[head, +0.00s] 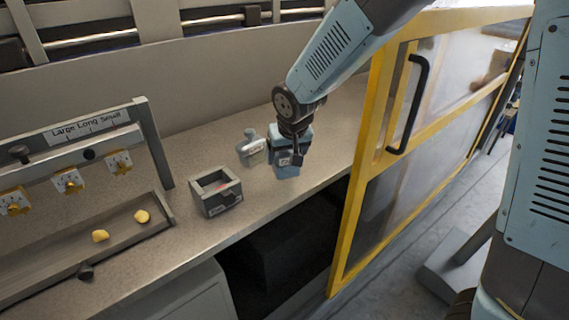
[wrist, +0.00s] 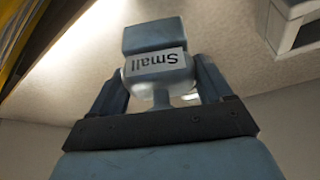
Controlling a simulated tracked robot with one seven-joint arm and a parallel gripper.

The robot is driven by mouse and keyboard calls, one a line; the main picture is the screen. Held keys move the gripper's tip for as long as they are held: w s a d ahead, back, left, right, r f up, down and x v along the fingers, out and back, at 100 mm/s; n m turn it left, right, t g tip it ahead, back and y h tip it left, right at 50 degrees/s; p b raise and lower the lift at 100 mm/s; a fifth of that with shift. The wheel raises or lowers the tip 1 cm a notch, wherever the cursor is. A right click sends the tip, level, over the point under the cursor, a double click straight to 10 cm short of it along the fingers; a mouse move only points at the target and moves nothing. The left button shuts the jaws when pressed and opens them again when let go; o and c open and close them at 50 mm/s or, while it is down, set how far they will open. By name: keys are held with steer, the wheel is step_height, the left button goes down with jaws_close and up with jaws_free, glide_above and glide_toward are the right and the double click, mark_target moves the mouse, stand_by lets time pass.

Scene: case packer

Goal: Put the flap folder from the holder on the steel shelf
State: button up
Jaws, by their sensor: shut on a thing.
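My gripper (head: 289,150) is above the speckled shelf top (head: 190,150), shut on a blue-grey block-shaped piece labelled "Small" (wrist: 158,65), which looks like the flap folder. In the wrist view the two fingers stand on either side of its narrow neck, and the label reads upside down. In the head view the piece's lower end (head: 287,172) shows under the gripper near the shelf's front edge; whether it touches the shelf I cannot tell. A grey open-topped box (head: 216,208), perhaps the holder, stands left of it, with something reddish inside.
A grey piece with a knob and label (head: 251,152) stands just left of my gripper. A yellow-framed door (head: 365,190) stands close at right.

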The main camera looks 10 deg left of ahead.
mark_target(285, 164)
steer(key=shift+w+a+f, duration=0.1)
steer(key=shift+w+f, duration=0.1)
steer(key=shift+f, duration=1.55)
steer(key=o, duration=1.3)
steer(key=shift+f, duration=0.1)
steer(key=v, duration=1.2)
